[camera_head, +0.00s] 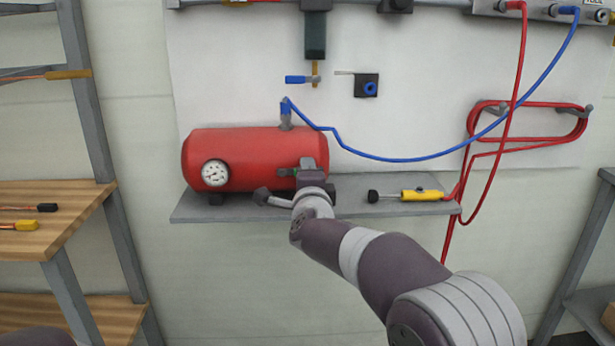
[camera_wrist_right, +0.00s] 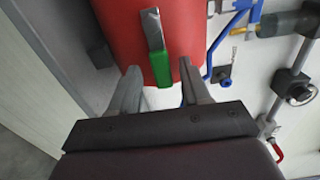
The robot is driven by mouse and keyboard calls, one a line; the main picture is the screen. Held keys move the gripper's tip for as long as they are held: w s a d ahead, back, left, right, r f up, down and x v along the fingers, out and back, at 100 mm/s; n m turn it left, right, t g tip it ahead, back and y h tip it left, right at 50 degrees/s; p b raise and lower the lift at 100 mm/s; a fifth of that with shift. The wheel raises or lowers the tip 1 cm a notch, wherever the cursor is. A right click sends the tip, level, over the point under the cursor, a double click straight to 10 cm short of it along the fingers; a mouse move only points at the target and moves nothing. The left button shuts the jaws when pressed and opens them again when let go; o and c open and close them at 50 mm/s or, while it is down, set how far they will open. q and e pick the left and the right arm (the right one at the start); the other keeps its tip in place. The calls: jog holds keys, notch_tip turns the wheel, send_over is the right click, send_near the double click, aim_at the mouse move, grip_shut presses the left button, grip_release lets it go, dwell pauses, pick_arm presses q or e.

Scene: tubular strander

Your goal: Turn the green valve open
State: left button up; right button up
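The green valve handle (camera_wrist_right: 163,68) is on a silver lever at the end of the red tank (camera_wrist_right: 188,20). My right gripper (camera_wrist_right: 159,68) is open, with a finger on either side of the green handle in the wrist view. There are gaps on both sides, and no contact shows. I cannot tell how deep the handle sits between the fingers. My left gripper is not in view.
The tank, with a round gauge (camera_head: 215,173), rests on a grey shelf (camera_head: 400,209). A yellow-handled tool (camera_head: 422,194) lies to its right. A blue hose (camera_head: 400,160) runs from the tank's top, and red hoses (camera_head: 520,60) hang at right. A wooden shelf unit (camera_head: 70,208) stands left.

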jog(key=shift+r, duration=0.1)
jog(key=s, duration=1.2)
jog(key=shift+s+p, duration=0.35)
